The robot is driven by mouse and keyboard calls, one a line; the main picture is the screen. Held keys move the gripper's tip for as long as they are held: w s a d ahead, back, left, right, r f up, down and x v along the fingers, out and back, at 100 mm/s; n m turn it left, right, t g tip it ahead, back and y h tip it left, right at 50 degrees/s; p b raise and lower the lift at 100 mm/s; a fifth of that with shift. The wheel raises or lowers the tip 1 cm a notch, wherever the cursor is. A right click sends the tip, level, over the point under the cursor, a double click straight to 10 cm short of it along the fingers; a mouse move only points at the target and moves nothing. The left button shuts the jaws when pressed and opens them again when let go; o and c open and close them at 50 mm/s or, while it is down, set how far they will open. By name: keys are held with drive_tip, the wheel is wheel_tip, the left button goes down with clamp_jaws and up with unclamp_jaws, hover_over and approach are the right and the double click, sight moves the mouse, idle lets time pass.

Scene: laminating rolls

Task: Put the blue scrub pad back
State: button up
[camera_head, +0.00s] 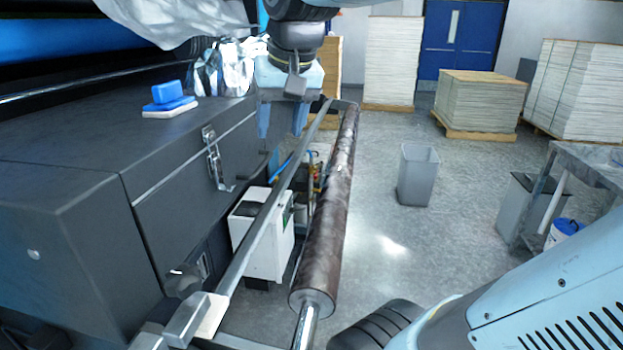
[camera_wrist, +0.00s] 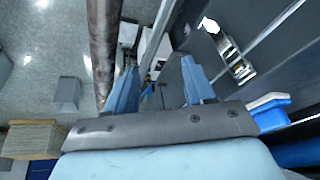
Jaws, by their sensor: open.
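A small blue pad (camera_head: 167,92) lies on a flat white-and-blue piece (camera_head: 171,108) on top of the dark machine cabinet (camera_head: 90,130) at the left. Which of the two is the scrub pad is not fully clear, but the upper one is plain blue. Blue and white pieces (camera_wrist: 268,108) also show at the right of the wrist view, partly hidden by my gripper's body. My gripper (camera_head: 283,122) points down, open and empty, to the right of the pads and beyond the cabinet's edge. Its two blue fingers (camera_wrist: 157,82) stand apart in the wrist view.
A dark long roller (camera_head: 330,205) and a metal rail (camera_head: 268,210) run beside the cabinet. A metal latch (camera_head: 214,160) sits on the cabinet's side. Crumpled clear film (camera_head: 222,68) lies behind the pads. A grey bin (camera_head: 417,175) stands on open floor.

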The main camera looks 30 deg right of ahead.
drive_tip(key=s+d+f+n+t, duration=0.1)
drive_tip(key=s+d+f, duration=0.1)
drive_tip(key=s+f, duration=0.4)
wheel_tip(320, 180, down, 3)
drive_tip(key=shift+s+d+r+n, duration=0.15)
drive_tip(key=shift+d+r+n, duration=0.1)
drive_tip(key=shift+n, duration=0.15)
idle(0.7)
